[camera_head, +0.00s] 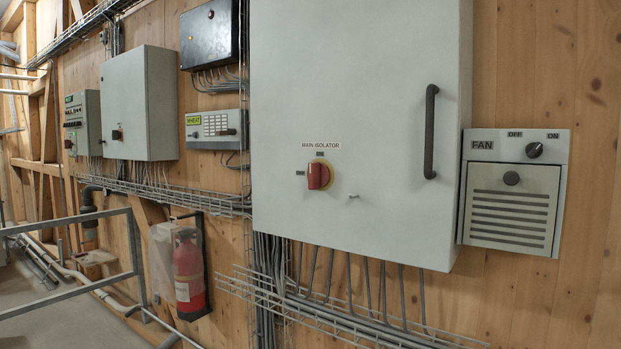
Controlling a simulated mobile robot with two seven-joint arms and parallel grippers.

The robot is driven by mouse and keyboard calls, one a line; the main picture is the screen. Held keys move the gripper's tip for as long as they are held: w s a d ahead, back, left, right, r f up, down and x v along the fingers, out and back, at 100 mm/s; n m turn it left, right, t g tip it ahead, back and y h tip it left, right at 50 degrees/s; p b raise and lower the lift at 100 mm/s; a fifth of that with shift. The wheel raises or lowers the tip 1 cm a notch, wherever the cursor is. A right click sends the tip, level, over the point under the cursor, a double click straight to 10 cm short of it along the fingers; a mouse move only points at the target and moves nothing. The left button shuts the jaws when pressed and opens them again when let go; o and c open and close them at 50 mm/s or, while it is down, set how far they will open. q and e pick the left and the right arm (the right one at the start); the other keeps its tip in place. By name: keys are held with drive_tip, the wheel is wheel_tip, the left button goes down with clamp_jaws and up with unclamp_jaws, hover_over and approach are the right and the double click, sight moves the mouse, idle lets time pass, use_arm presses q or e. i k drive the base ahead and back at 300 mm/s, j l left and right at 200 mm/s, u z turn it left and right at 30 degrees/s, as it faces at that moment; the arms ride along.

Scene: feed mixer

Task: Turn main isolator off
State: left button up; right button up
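The main isolator switch (318,176) is a red rotary knob on a yellow backing, on the front of a large pale grey cabinet (390,110). A label reading "MAIN ISOLATOR" (321,145) is above it. Small position marks sit above and to the left of the knob, too small to read surely. The red handle looks about upright. Neither of my grippers is in the head view, and nothing touches the switch.
A dark vertical handle (430,132) sticks out from the cabinet door. A fan control box (512,192) is to its right. Cable trays (330,312) run below. A red fire extinguisher (189,275) and a metal railing (70,265) stand at lower left.

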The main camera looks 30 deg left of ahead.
sight(318, 173)
drive_tip(key=i+j, duration=0.1)
drive_tip(key=j, duration=0.5)
drive_tip(key=i+j, duration=0.1)
drive_tip(key=j, duration=0.55)
drive_tip(key=i+j, duration=0.1)
drive_tip(key=j, duration=0.5)
drive_tip(key=i+j+z, duration=0.1)
drive_tip(key=j, duration=0.55)
drive_tip(key=i+j, duration=0.1)
drive_tip(key=j, duration=0.5)
